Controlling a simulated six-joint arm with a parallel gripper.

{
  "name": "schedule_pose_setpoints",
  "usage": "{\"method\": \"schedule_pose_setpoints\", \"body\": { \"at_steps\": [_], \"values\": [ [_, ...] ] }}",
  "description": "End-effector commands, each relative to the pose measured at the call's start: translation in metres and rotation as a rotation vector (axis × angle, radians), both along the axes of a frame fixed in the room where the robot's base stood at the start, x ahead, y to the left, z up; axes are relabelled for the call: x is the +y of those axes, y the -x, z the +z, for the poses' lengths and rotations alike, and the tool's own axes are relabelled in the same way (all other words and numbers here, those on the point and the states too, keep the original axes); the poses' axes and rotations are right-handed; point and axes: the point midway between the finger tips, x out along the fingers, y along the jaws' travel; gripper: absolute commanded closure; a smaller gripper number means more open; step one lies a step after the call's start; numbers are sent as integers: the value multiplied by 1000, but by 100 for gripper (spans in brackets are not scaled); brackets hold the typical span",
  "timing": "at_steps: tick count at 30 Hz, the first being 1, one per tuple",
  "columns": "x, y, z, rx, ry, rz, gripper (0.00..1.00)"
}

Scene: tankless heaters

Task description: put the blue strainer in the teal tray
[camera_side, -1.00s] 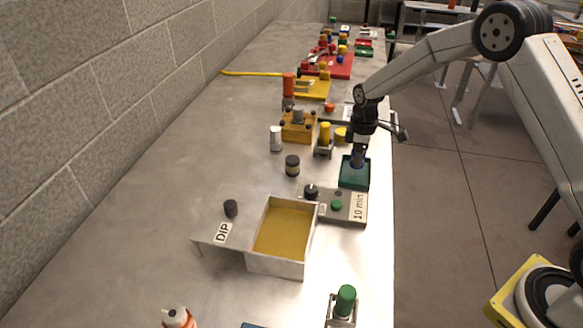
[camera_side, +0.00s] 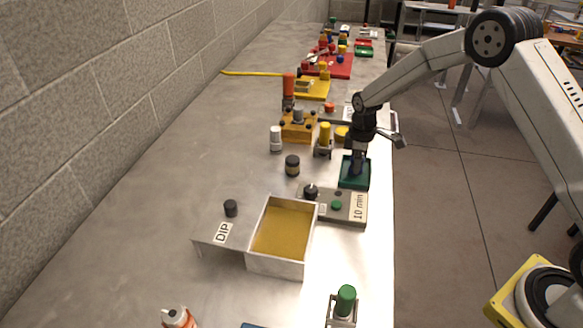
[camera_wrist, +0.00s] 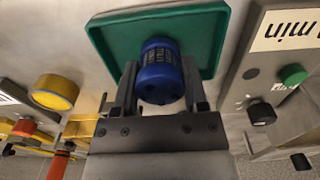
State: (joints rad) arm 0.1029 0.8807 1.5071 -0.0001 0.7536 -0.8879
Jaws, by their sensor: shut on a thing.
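The blue strainer (camera_wrist: 160,72) is a small blue cylinder with dark lettering, seen in the wrist view between the two fingers of my gripper (camera_wrist: 160,88). My gripper is shut on it. The teal tray (camera_wrist: 108,38) lies right behind the strainer in the wrist view, its raised rim around it. In the side view the teal tray (camera_side: 347,183) sits near the table's right edge, and my gripper (camera_side: 357,168) points down over it. The strainer is mostly hidden there, and I cannot tell whether it touches the tray floor.
A timer box labelled "10 min" (camera_side: 350,210) stands just in front of the tray. A metal DIP bath (camera_side: 277,266) is nearer the camera. Bare table lies left of the dark jar (camera_side: 292,165).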

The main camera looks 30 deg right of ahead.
Motion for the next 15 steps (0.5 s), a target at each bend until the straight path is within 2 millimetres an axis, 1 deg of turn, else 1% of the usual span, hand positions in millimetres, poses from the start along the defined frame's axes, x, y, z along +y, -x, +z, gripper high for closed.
{"method": "schedule_pose_setpoints", "body": {
  "at_steps": [15],
  "values": [
    [0, 0, -7, 0, 0, 0, 100]
  ]
}}
